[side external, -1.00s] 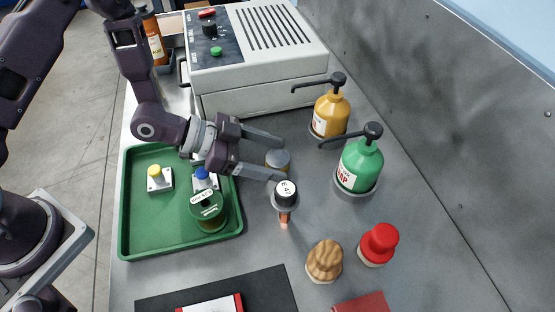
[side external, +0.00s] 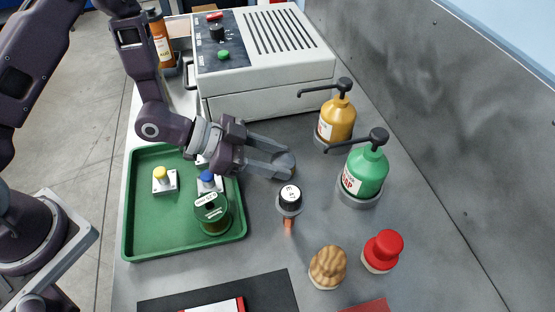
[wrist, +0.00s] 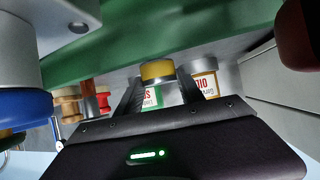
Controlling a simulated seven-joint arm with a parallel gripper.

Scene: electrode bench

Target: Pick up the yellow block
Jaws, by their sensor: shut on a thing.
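My gripper (side external: 286,166) is shut on a small cylinder with a grey top (side external: 284,161), right of the green tray. In the wrist view a yellow band and a grey part of this cylinder (wrist: 157,70) show between the fingers. The fingers hide much of it, and I cannot tell if it touches the bench. A yellow-topped block (side external: 161,173) with a pale square base stands at the left in the green tray (side external: 150,235), apart from my gripper. A similar blue-topped block (side external: 207,177) stands right of it, partly below my gripper.
A green pump bottle (side external: 366,172) and yellow pump bottle (side external: 337,122) stand right. A grey machine (side external: 260,75) stands behind. Stoppers (side external: 381,251) stand front right.

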